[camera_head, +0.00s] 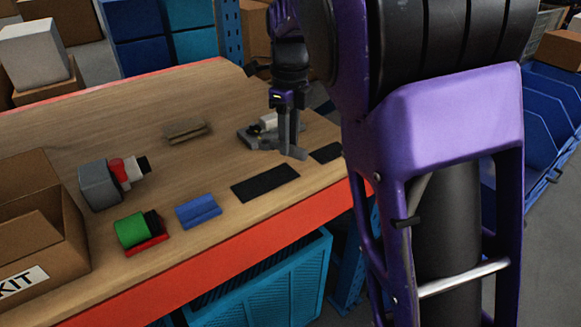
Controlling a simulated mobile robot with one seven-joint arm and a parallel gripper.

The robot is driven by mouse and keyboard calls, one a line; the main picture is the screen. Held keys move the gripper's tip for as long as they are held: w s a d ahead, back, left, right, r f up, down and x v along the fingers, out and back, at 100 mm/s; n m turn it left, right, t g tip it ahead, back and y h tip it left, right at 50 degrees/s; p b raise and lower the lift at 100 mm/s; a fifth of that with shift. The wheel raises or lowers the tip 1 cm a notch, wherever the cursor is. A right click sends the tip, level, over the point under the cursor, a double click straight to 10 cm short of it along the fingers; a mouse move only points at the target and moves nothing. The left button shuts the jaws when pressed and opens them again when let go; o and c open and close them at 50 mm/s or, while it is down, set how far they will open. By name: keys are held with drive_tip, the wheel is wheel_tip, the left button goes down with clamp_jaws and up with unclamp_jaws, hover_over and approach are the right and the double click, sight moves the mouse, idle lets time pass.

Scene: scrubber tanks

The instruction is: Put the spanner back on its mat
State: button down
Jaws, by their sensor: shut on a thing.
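My gripper (289,146) points down over the right part of the wooden table, its fingers shut on a small grey piece, seemingly the spanner (298,154). Only a short end of the spanner shows below the fingers, pointing to the lower right; the rest is hidden or too small to make out. A long black mat (265,182) lies bare near the table's front edge, to the lower left of the gripper. A smaller black mat (327,153) lies to the right, partly hidden by my arm. I cannot tell which mat is the spanner's.
A grey fixture with a white part (258,134) stands just behind and left of the gripper. A blue block (198,210), a green cylinder on a red base (136,232), a grey block with a red part (101,184) and a cardboard box (62,235) are further left.

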drive_tip(key=shift+f+b, duration=0.45)
drive_tip(key=shift+f, duration=2.4)
drive_tip(key=shift+f, duration=0.15)
drive_tip(key=c, duration=0.6)
unclamp_jaws()
wheel_tip(320, 180, up, 12)
drive_tip(key=shift+d+r+p, duration=0.1)
drive_tip(key=shift+r+p, duration=0.05)
drive_tip(key=shift+p, duration=1.05)
